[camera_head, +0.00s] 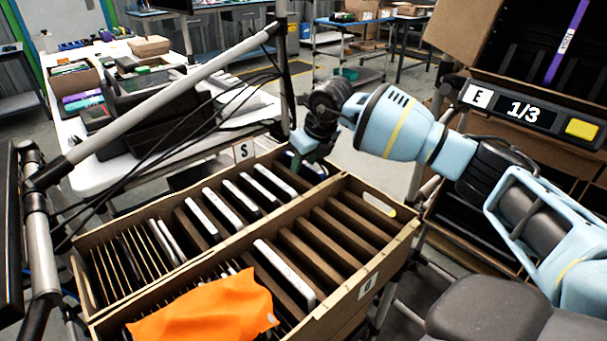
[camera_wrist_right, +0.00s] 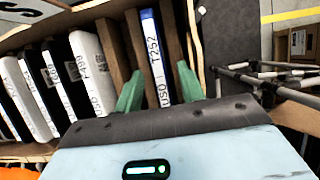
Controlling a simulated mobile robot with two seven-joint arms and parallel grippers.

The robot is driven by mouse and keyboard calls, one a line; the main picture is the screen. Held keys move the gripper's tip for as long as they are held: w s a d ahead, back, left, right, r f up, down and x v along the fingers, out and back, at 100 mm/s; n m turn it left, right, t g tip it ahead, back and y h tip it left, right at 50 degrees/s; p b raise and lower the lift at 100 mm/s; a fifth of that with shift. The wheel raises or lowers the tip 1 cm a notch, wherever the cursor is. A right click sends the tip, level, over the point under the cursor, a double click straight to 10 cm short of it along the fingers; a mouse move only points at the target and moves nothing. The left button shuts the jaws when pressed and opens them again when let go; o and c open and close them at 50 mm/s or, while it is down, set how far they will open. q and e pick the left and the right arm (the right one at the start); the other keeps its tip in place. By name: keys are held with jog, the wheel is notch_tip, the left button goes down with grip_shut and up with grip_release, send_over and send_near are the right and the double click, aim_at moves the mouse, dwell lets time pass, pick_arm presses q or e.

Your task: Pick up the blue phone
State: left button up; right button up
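The blue phone (camera_wrist_right: 153,48) stands on edge in a slot of the S crate; its spine has a white label reading T252. My right gripper (camera_wrist_right: 160,86) has its two green fingers apart, one on each side of the phone's near end, with small gaps seeming to remain. In the head view my right gripper (camera_head: 297,165) reaches down at the far right end of the S crate (camera_head: 150,205), and it hides most of the phone there. My left gripper is not in view.
Several white devices (camera_head: 201,216) stand in neighbouring slots, split by brown dividers. A second crate (camera_head: 345,292) sits in front, with an orange cloth (camera_head: 210,312) over it. A grey pole (camera_head: 165,97) and cables cross behind. A cluttered white table (camera_head: 85,178) stands at left.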

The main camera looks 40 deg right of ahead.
aim_at(305, 163)
grip_shut()
jog(key=shift+r, duration=0.15)
notch_tip(305, 163, up, 18)
jog(key=p, duration=0.1)
dwell(0.6)
